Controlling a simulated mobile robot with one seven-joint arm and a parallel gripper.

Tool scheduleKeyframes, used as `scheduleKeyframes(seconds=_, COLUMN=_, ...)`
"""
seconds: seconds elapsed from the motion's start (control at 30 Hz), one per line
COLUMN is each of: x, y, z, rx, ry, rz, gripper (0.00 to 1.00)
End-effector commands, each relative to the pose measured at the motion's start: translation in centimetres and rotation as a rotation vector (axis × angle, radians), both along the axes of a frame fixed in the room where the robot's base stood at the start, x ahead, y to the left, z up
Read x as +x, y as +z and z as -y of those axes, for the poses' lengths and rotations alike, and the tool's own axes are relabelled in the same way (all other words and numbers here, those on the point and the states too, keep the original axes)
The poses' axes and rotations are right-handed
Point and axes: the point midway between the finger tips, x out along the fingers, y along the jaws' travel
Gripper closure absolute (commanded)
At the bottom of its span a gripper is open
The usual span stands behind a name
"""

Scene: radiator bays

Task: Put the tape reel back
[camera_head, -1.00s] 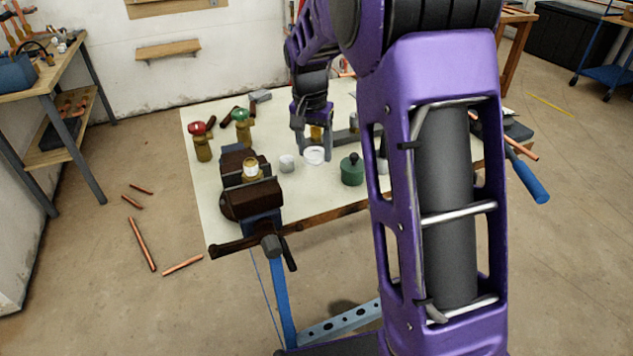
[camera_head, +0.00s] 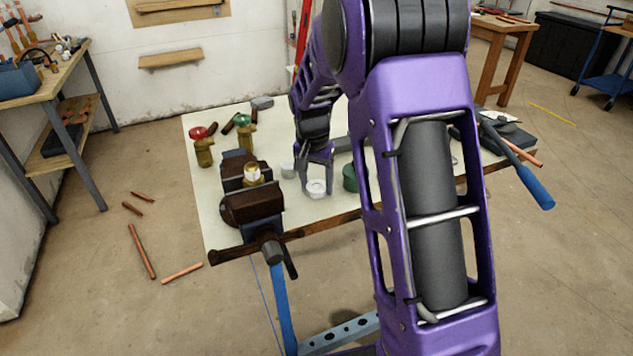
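The tape reel, which I take to be the small white ring (camera_head: 316,188), is at the front part of the pale tabletop (camera_head: 225,215). My gripper (camera_head: 317,182) points down over it, with one finger at each side of the ring. The fingers appear shut on the reel. I cannot tell whether the reel touches the tabletop or is held just above it.
A dark vise with a brass fitting (camera_head: 252,175) stands left of my gripper. A small grey cup (camera_head: 288,169) is close by on the left, and a green pot (camera_head: 350,178) on the right is partly hidden by my arm.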

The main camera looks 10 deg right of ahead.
Motion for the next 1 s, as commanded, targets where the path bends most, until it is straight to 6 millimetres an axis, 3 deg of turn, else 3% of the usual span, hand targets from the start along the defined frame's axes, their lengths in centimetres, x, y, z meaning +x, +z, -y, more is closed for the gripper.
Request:
scheduleKeyframes(seconds=0.03, x=0.0, y=0.0, z=0.0, rx=0.0, ry=0.0, rz=0.0, gripper=0.26)
scheduleKeyframes(seconds=0.13, x=0.0, y=0.0, z=0.0, rx=0.0, ry=0.0, rz=0.0, gripper=0.08)
scheduleKeyframes(seconds=0.17, x=0.0, y=0.0, z=0.0, rx=0.0, ry=0.0, rz=0.0, gripper=0.07)
scheduleKeyframes(seconds=0.53, x=0.0, y=0.9, z=0.0, rx=0.0, ry=0.0, rz=0.002, gripper=0.07)
scheduleKeyframes(seconds=1.0, x=-1.1, y=10.0, z=-0.8, rx=0.0, ry=0.001, rz=0.003, gripper=0.07)
